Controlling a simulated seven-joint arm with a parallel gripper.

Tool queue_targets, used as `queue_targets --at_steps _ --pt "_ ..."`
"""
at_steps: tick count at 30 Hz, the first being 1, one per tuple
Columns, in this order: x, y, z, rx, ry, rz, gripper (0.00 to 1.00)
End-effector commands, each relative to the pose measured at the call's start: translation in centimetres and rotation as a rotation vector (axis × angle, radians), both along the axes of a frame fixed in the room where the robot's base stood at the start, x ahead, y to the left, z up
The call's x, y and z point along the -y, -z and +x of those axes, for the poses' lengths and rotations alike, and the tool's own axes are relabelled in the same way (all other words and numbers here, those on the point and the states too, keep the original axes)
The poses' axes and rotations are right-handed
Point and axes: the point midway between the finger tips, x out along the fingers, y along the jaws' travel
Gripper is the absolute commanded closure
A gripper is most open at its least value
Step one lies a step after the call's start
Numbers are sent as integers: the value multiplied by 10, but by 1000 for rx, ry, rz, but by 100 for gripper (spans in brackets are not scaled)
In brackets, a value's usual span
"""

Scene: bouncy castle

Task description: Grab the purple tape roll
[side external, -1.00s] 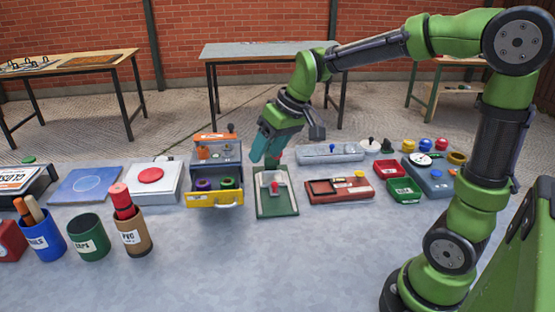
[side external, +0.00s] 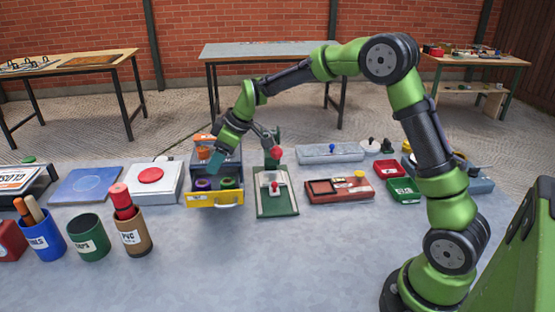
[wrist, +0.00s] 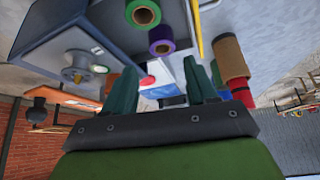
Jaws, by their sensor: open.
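The purple tape roll (side external: 203,184) sits in the open drawer (side external: 214,201) with the yellow front, beside a green roll (side external: 229,183) on its right. In the wrist view the purple roll (wrist: 160,41) shows its end and pale core, just above the gap between my fingers in the picture. The green roll (wrist: 142,13) is up and left of it. My gripper (side external: 214,160) is over the drawer unit, above and slightly behind the rolls. Its two teal fingers (wrist: 160,82) are apart with nothing held between them, and no contact with the purple roll shows.
The grey drawer unit (side external: 231,160) stands behind the drawer, with an orange item (side external: 203,141) on top. A green lever base (side external: 278,205) is close on the right. The brown PVC cup (side external: 135,236) stands front left. The tabletop in front is clear.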

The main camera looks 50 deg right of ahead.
Motion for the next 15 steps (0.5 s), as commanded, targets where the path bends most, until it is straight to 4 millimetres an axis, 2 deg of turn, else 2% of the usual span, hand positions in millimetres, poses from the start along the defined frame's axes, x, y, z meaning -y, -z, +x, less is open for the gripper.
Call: queue_targets --at_steps 3,10,15 --pt "-6 17 8 -2 -1 -1 43" --pt "-10 30 14 -1 1 0 43" --pt "-21 52 24 -3 0 -1 43"
